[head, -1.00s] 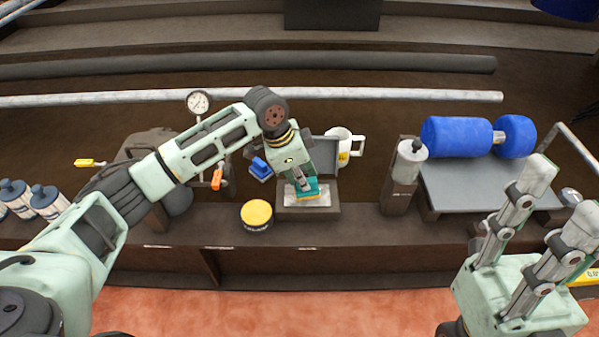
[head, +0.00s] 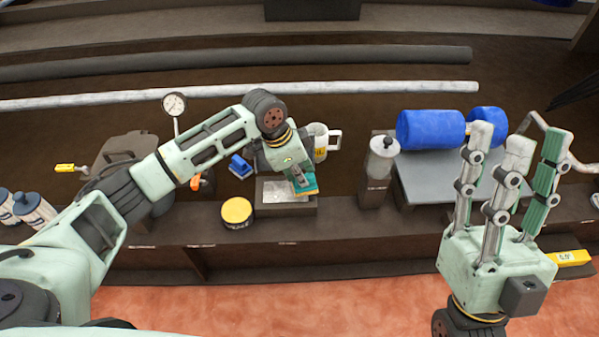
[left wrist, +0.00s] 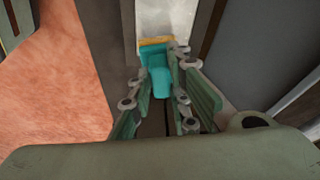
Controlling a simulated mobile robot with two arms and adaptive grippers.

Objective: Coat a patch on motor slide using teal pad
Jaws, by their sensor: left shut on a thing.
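The teal pad (head: 302,187) has a yellow-orange edge. My left gripper (head: 298,174) is shut on it and holds it over the right rim of a shallow tray (head: 265,209) with a pale floor. In the left wrist view the pad (left wrist: 159,68) sits between my gripper's fingers (left wrist: 160,95), its edge by the pale surface; I cannot tell if they touch. A grey platform (head: 420,180) bearing blue cylinders (head: 430,130) stands right of the tray; I cannot tell if this is the motor slide. My right gripper (head: 500,185) is open and empty at the right front.
A yellow-lidded tin (head: 237,211) stands left of the tray, and a blue-handled tool (head: 240,166) lies behind it. A white mug (head: 321,140) is partly hidden by my left gripper. A capped cylinder on a post (head: 381,160) stands between tray and platform. A dial gauge (head: 174,104) rises behind.

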